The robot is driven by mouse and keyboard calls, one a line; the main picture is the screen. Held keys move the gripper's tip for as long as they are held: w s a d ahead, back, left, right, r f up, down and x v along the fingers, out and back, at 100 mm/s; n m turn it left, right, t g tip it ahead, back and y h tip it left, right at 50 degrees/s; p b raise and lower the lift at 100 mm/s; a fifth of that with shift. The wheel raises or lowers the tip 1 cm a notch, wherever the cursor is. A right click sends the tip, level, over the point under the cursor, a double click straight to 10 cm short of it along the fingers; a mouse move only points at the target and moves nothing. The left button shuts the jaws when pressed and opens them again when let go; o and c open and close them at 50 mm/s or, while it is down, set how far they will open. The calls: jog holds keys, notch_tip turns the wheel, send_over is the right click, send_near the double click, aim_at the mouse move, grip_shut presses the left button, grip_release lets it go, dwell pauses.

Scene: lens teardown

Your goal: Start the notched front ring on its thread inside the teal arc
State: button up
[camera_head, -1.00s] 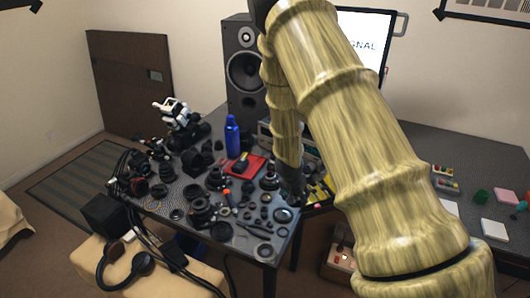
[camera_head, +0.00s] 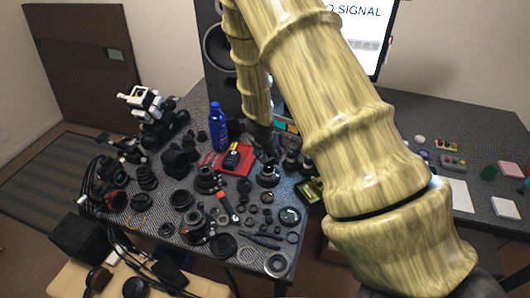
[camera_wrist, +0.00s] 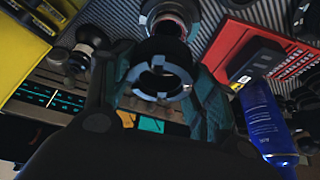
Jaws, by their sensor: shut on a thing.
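In the wrist view my gripper (camera_wrist: 160,92) is shut on the notched front ring (camera_wrist: 160,77), a dark ring with several pale segments around its face. A finger with a teal-patterned pad shows on each side of it. Beyond the ring, towards the top of the picture, stands a lens barrel (camera_wrist: 172,14) with a pinkish inner opening. The ring's dark body overlaps it in the picture, so I cannot tell whether they touch. I cannot pick out the teal arc. In the head view my dark gripper (camera_head: 262,138) is small, and the ring is not distinguishable there.
A red mat (camera_head: 212,162) with a black and yellow item lies beside my gripper, and a blue bottle (camera_head: 219,128) stands behind it. Several lens parts crowd the table (camera_head: 395,125). A speaker (camera_head: 207,75) stands at the back. Yellow bins (camera_wrist: 22,45) show at the wrist view's left.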

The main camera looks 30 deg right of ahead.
aim_at(268, 168)
jog(key=shift+s+f, duration=0.15)
jog(key=shift+s, duration=0.15)
jog(key=f+b, duration=0.1)
jog(key=w+f+b, duration=0.1)
jog(key=shift+w+a+f, duration=0.1)
jog(key=shift+w+f, duration=0.1)
jog(key=shift+f, duration=0.3)
jog(key=shift+s+f+b, duration=0.2)
jog(key=shift+s+b, duration=0.25)
jog(key=shift+w+f+b, duration=0.25)
jog(key=shift+f+b, duration=0.15)
jog(key=shift+f, duration=0.5)
jog(key=shift+s+f, duration=0.15)
jog(key=shift+f, duration=0.3)
jog(key=shift+f, duration=0.25)
jog(key=shift+r+p, duration=0.25)
jog(key=shift+p, duration=0.25)
